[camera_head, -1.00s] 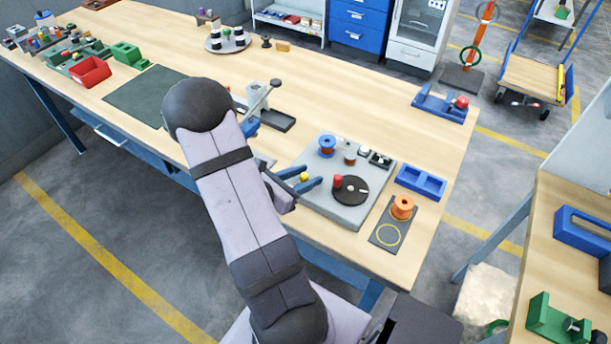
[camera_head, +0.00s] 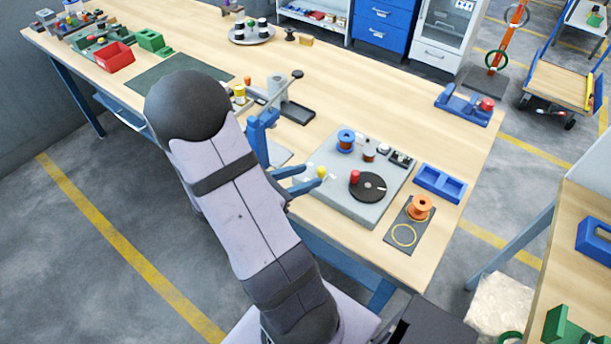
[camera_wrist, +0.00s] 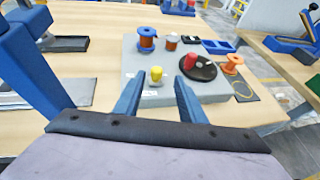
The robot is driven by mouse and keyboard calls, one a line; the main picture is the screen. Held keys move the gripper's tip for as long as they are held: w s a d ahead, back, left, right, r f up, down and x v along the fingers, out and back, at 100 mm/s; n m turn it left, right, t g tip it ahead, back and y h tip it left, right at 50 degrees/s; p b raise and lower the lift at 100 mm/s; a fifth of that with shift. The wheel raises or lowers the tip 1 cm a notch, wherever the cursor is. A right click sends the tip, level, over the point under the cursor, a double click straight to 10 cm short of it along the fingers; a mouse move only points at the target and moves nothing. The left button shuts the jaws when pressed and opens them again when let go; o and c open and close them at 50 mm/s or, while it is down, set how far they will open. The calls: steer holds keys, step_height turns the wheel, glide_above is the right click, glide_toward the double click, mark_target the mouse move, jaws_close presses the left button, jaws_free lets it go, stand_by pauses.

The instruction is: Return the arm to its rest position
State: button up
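My gripper (camera_head: 312,176) is at the near left edge of the grey winding plate (camera_head: 340,202). Its two blue fingers are apart with nothing held between them; the wrist view also shows my gripper open (camera_wrist: 158,85). The plate also carries a black disc (camera_head: 369,188) with a red knob (camera_head: 355,177), and a blue-flanged copper spool (camera_head: 345,139). I cannot tell the exact height of the fingers above the plate.
A blue press-like stand (camera_head: 259,140) rises left of my gripper. An orange spool (camera_head: 420,208) and a yellow ring (camera_head: 403,235) lie on a dark mat at the right. A blue tray (camera_head: 440,183) sits beside the plate. The table (camera_head: 395,90) behind is largely clear.

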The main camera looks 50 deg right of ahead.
steer(key=a+m+t+y, duration=0.3)
steer(key=a+m+y, duration=1)
steer(key=a, duration=1.6)
steer(key=shift+w+a+f+m, duration=0.2)
steer(key=shift+w+f+m, duration=0.2)
steer(key=shift+m, duration=0.8)
step_height(320, 180, down, 10)
steer(key=b, duration=1)
steer(key=shift+f, duration=0.2)
steer(key=shift+f+b, duration=0.1)
steer(key=shift+b, duration=0.25)
